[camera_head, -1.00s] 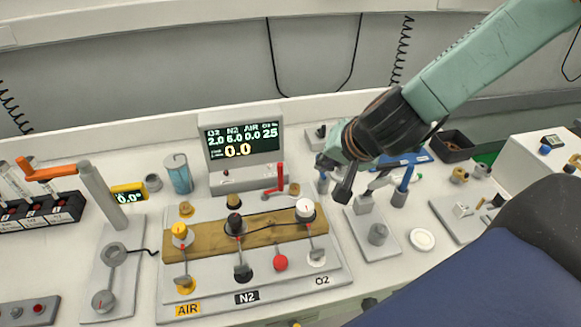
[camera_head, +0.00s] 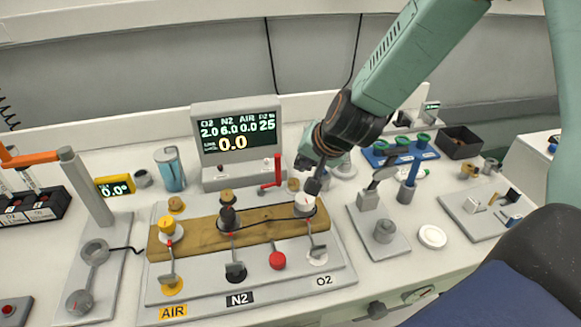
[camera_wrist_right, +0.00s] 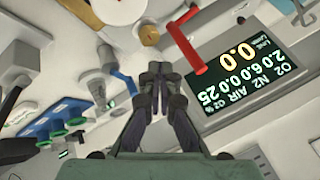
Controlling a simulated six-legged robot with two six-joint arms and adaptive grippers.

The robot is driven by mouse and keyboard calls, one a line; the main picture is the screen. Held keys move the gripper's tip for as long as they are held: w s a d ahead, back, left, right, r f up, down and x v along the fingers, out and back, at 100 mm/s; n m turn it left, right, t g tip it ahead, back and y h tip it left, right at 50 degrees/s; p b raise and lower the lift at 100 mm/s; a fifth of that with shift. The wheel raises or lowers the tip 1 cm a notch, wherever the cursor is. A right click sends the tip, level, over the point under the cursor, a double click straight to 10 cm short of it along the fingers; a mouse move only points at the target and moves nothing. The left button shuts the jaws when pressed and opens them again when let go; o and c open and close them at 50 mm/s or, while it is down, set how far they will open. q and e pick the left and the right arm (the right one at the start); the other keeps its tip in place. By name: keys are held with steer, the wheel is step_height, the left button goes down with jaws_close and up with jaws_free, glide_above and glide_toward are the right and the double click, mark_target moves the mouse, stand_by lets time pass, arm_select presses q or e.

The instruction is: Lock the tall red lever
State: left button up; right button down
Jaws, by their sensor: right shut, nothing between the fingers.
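The tall red lever (camera_head: 277,170) stands upright on a small mount at the back of the gas panel, just below the display. It also shows in the right wrist view (camera_wrist_right: 185,45), above and right of the fingertips. My right gripper (camera_head: 313,185) is shut and empty, right of the lever and near the white O2 knob (camera_head: 304,206). In the right wrist view its fingers (camera_wrist_right: 160,72) are together, with a visible gap to the lever. My left gripper is not in view.
The display (camera_head: 236,135) stands behind the lever. The AIR knob (camera_head: 166,226) and the dark N2 knob (camera_head: 228,218) sit on the brown bar. A blue lever (camera_head: 409,178) and a grey mount (camera_head: 385,231) stand to the right. A blue canister (camera_head: 170,170) is at left.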

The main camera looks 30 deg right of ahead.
steer(key=shift+w+a+b, duration=0.75)
steer(key=shift+w+a, duration=0.25)
steer(key=shift+w, duration=0.15)
steer(key=shift+r, duration=0.1)
steer(key=shift+w, duration=0.1)
